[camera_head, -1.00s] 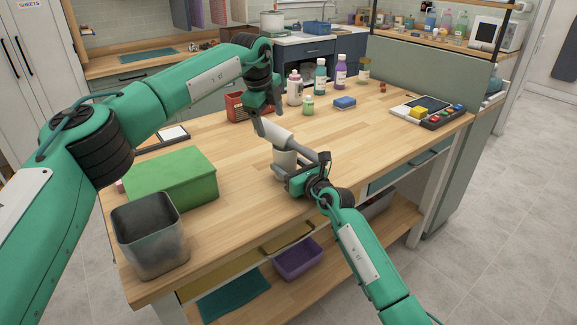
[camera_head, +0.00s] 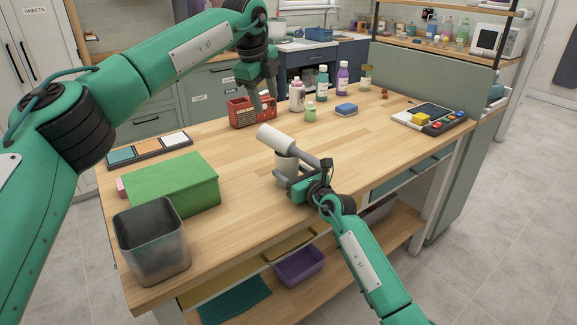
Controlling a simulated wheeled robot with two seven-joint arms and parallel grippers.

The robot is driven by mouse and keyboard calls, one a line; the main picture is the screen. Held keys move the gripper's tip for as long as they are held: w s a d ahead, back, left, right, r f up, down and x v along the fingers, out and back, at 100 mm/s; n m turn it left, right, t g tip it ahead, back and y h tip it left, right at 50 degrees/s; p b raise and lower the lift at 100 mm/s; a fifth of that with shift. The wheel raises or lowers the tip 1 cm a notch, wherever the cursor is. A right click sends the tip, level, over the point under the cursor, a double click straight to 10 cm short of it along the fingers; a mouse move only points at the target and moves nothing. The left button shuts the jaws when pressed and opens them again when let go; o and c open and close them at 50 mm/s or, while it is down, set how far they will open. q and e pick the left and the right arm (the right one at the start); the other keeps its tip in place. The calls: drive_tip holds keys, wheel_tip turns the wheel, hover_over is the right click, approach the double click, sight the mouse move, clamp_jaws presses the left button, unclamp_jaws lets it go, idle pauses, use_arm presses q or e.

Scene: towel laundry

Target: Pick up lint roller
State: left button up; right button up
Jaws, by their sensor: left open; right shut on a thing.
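The lint roller has a white cylinder (camera_head: 276,138) and a grey handle (camera_head: 308,155). It is tilted above the worktable, with the handle pointing right. My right gripper (camera_head: 302,176) is shut at the handle end; its fingertips and the exact contact are partly hidden.
On the wooden table (camera_head: 240,200) are a green box (camera_head: 172,185), a grey bin (camera_head: 152,240), a compartment tray (camera_head: 148,150), a red basket (camera_head: 240,112), several bottles (camera_head: 341,78), a blue sponge (camera_head: 346,109) and a button panel (camera_head: 430,118). The table's middle right is clear.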

use_arm(q)
drive_tip(key=s+d+f+n+t+y, duration=0.1)
drive_tip(key=s+d+f+y, duration=0.15)
drive_tip(key=d, duration=0.45)
drive_tip(key=s+d+f+y, duration=0.2)
drive_tip(key=s+d, duration=0.2)
drive_tip(key=d, duration=0.3)
hover_over(308, 155)
drive_tip(key=s+d, duration=0.2)
wheel_tip(308, 155, down, 6)
drive_tip(key=shift+a+f, duration=0.15)
drive_tip(key=shift+a+x, duration=0.1)
drive_tip(key=shift+x, duration=1.2)
drive_tip(key=shift+a+x, duration=0.15)
drive_tip(key=shift+x, duration=1.2)
clamp_jaws()
wheel_tip(308, 155, up, 10)
